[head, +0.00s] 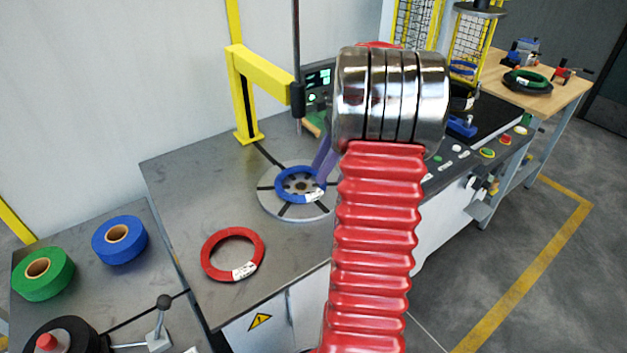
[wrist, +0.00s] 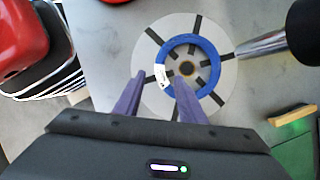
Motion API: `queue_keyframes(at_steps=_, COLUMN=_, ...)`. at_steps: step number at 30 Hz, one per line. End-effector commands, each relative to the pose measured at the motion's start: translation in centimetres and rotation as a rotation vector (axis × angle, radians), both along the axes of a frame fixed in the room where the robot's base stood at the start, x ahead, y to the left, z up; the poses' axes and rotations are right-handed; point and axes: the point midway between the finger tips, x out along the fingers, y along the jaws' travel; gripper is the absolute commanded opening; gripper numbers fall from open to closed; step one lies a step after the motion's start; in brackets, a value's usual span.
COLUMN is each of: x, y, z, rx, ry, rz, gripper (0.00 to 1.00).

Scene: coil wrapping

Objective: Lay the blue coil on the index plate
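The blue coil (head: 281,187) with a white label lies flat on the round grey index plate (head: 268,203), ringed around its hub. In the wrist view the coil (wrist: 214,62) looks roughly centred on the plate (wrist: 230,72). My gripper (head: 320,175) is over the plate, partly hidden behind my red arm in the head view. In the wrist view my gripper (wrist: 159,80) has its two purple fingers apart. One fingertip is outside the coil's left rim and the other overlaps its inside, with a gap around the labelled part.
A red coil (head: 211,263) lies on the table at the plate's front left. A yellow post (head: 240,95) and a vertical rod (head: 297,70) stand behind the plate; the rod (wrist: 262,45) is close at right in the wrist view. Blue (head: 119,240) and green (head: 43,274) rolls are far left.

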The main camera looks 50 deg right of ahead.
Motion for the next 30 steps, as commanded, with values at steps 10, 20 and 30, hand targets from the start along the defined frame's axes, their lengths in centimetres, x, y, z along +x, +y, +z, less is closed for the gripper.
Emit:
queue_keyframes(at_steps=10, x=-0.6, y=-0.9, z=2.6, rx=-0.001, ry=0.0, rz=0.001, gripper=0.37)
queue_keyframes(at_steps=20, x=-0.6, y=-0.8, z=2.5, rx=0.0, ry=0.0, rz=0.001, gripper=0.37)
queue_keyframes(at_steps=30, x=-0.6, y=-0.8, z=2.5, rx=0.0, ry=0.0, rz=0.001, gripper=0.37)
